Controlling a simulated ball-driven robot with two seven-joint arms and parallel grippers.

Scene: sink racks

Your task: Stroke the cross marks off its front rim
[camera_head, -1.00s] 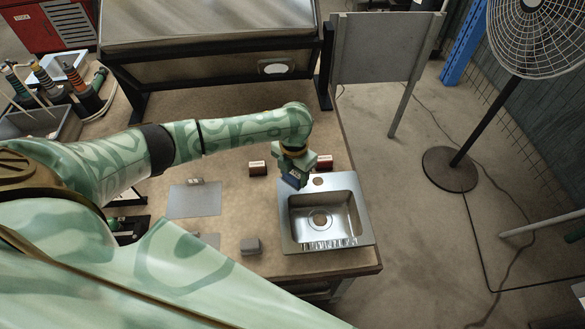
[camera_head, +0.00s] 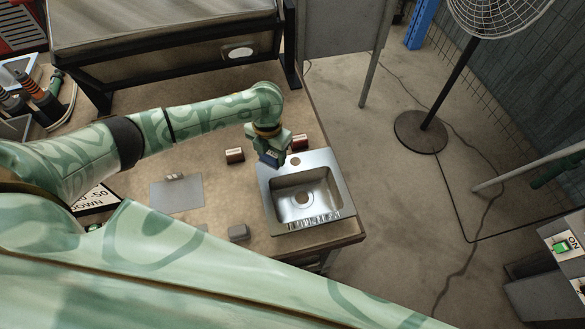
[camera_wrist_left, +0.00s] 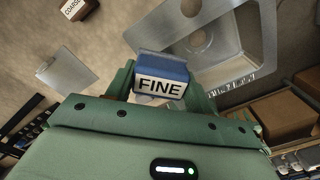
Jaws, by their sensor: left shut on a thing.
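The steel sink (camera_head: 263,199) sits at the right end of the bench. Its front rim (camera_head: 332,219) carries a row of fine dark marks; their exact shape is too small to tell. In the left wrist view the sink rim (camera_wrist_left: 178,47) lies beyond the gripper. My left gripper (camera_head: 268,157) is over the sink's back left corner. It is shut on a blue block (camera_wrist_left: 161,72) with a white face labelled FINE. The block is apart from the marked front rim. My right gripper is not in view.
A dark red-brown block (camera_head: 235,155) stands behind-left of the sink, and another (camera_head: 299,142) behind it. A grey plate (camera_head: 177,194) and a small grey block (camera_head: 238,232) lie to the left. Bench space between plate and sink is mostly clear.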

